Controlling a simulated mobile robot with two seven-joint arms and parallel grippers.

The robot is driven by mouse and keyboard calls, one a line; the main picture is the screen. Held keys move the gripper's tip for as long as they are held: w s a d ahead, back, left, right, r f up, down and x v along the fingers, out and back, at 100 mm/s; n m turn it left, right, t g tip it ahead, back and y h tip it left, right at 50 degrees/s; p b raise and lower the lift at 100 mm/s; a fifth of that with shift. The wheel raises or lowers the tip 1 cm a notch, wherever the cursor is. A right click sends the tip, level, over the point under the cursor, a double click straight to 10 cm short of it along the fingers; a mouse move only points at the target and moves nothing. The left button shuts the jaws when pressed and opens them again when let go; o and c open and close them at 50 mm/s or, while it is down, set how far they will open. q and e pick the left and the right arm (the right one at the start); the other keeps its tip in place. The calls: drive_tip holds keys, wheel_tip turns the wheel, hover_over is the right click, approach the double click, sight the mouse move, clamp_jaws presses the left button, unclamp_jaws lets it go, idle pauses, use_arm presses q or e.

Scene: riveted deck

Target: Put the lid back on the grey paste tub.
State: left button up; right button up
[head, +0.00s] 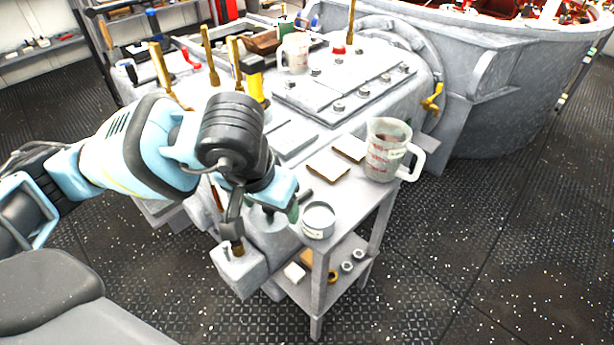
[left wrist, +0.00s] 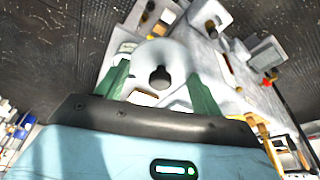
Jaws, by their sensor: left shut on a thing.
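The grey paste tub (head: 319,221) stands upright and open at the near corner of the grey bench top, with a pale label on its side. My left gripper (head: 284,210) is just left of the tub, pointing down. In the left wrist view its two green fingers (left wrist: 160,90) are shut on a round pale grey lid (left wrist: 174,54) with a dark knob in its middle. I cannot tell the exact gap between lid and tub. My right gripper is not in view.
A clear measuring jug (head: 386,150) stands behind the tub to the right. Two brown-edged flat pads (head: 328,170) lie between them. A lower shelf (head: 342,283) holds small parts. Floor is open at right.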

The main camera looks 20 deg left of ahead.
use_arm(q)
drive_tip(key=shift+w, duration=0.1)
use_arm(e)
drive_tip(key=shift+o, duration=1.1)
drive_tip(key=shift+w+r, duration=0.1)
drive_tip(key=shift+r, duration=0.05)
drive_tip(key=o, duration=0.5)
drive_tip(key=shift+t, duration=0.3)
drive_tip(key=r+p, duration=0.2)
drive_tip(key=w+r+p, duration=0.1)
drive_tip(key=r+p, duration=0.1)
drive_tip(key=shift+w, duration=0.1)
use_arm(q)
drive_tip(key=w+d+n+y+p, duration=0.1)
drive_tip(key=w+d+n+p, duration=0.4)
drive_tip(key=w, duration=0.3)
drive_tip(key=shift+w+d+r+g, duration=0.15)
drive_tip(key=shift+w+d+g, duration=0.1)
drive_tip(key=shift+w+g, duration=0.05)
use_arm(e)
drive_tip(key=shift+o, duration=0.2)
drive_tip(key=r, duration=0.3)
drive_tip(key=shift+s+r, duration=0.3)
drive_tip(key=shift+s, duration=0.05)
